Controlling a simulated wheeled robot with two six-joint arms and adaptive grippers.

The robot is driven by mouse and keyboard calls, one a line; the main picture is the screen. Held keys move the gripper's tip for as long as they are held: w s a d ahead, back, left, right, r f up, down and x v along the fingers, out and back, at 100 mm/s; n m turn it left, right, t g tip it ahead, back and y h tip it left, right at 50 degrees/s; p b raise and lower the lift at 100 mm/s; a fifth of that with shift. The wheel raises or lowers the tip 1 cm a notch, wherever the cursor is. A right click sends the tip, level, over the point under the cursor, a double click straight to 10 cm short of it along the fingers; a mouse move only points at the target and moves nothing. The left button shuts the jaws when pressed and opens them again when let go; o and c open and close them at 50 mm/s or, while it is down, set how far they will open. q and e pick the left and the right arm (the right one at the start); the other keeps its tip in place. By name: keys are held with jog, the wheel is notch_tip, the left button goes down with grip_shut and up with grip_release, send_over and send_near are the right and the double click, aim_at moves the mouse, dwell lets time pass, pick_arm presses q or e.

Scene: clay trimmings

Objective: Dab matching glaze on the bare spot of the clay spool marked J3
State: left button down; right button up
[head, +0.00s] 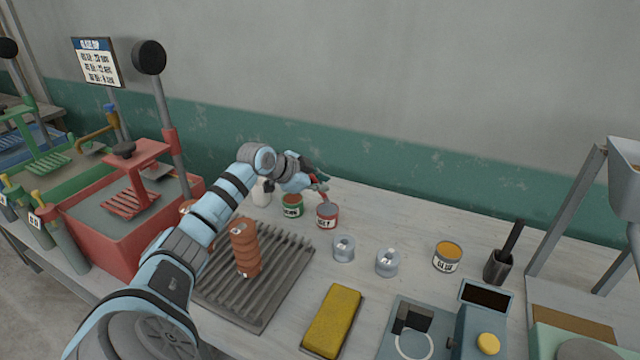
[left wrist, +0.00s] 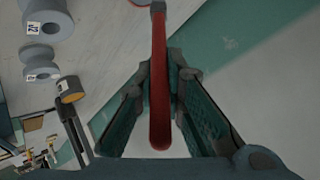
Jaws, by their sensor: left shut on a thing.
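My left gripper (head: 318,184) is above the red tin, shut on a red handle (left wrist: 159,90) in the left wrist view. My right gripper is out of view.
The ribbed rack (head: 280,275) lies front left, beside a red press (head: 125,220). A yellow sponge (head: 332,320) lies at the front. A dark cup (head: 497,268) with a black handle and a blue device (head: 470,335) stand right. Bare tabletop lies between the spools and yellow tin.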

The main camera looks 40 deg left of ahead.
pick_arm(q)
jog(key=shift+f+b, duration=0.3)
jog(key=shift+f, duration=0.25)
dwell(0.4)
jog(key=shift+d, duration=0.1)
dwell(0.9)
notch_tip(320, 180, up, 7)
jog(key=p, duration=0.7)
jog(key=shift+r+p, duration=0.15)
jog(key=shift+p, duration=0.15)
jog(key=shift+f, duration=0.25)
